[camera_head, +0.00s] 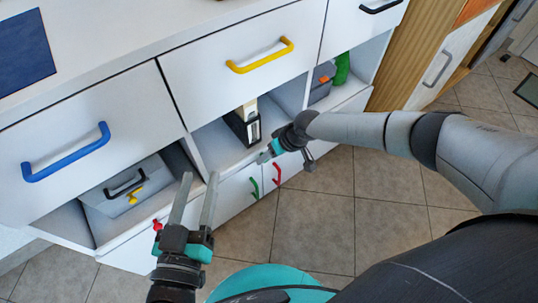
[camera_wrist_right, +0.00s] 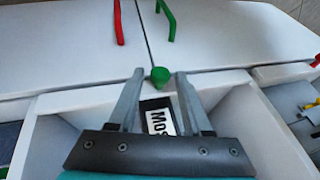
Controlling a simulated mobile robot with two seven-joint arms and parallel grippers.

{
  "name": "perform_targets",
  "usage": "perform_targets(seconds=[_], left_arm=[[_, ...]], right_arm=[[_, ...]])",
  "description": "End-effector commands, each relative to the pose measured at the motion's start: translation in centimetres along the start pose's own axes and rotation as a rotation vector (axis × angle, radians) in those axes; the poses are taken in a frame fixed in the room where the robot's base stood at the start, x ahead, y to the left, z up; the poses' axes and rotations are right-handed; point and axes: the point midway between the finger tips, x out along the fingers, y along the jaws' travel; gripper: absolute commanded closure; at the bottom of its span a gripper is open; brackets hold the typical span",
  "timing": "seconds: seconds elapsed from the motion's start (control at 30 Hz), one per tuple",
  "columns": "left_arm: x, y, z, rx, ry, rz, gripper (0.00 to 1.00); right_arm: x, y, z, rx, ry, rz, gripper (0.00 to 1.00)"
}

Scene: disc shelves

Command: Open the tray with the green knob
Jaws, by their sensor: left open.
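The green knob (camera_wrist_right: 160,76) sits on the front edge of the white middle tray (camera_wrist_right: 100,92), in the right wrist view. My right gripper (camera_wrist_right: 160,73) has its two fingers apart, one on each side of the knob, with gaps showing beside it. In the head view my right gripper (camera_head: 264,157) is at the front of the middle compartment, and the knob is hidden there. My left gripper (camera_head: 199,177) is open and empty, in front of the left compartment's right side.
A black box (camera_head: 243,125) stands in the middle compartment. A red knob (camera_head: 157,225) is on the left tray, which holds a grey box (camera_head: 124,188). Drawers with blue (camera_head: 65,153) and yellow (camera_head: 260,56) handles are above. Green (camera_head: 254,188) and red (camera_head: 277,173) door handles are below.

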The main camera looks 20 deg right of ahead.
Motion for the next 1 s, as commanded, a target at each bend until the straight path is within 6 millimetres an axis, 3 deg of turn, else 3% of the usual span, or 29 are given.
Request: perform_targets(seconds=[0.07, 0.4, 1.0], left_arm=[[0.0, -0.01, 0.0, 0.0, 0.0, 0.0, 0.5], [0.01, -0.02, 0.02, 0.0, -0.001, 0.0, 0.5], [0.02, -0.04, 0.02, 0.001, -0.001, -0.001, 0.5]], right_arm=[[0.0, 0.0, 0.01, 0.0, 0.0, 0.0, 0.61], [0.0, 0.03, 0.03, 0.0, 0.0, 0.0, 0.99], [-0.01, 0.09, 0.05, 0.001, -0.001, 0.001, 1.0]])
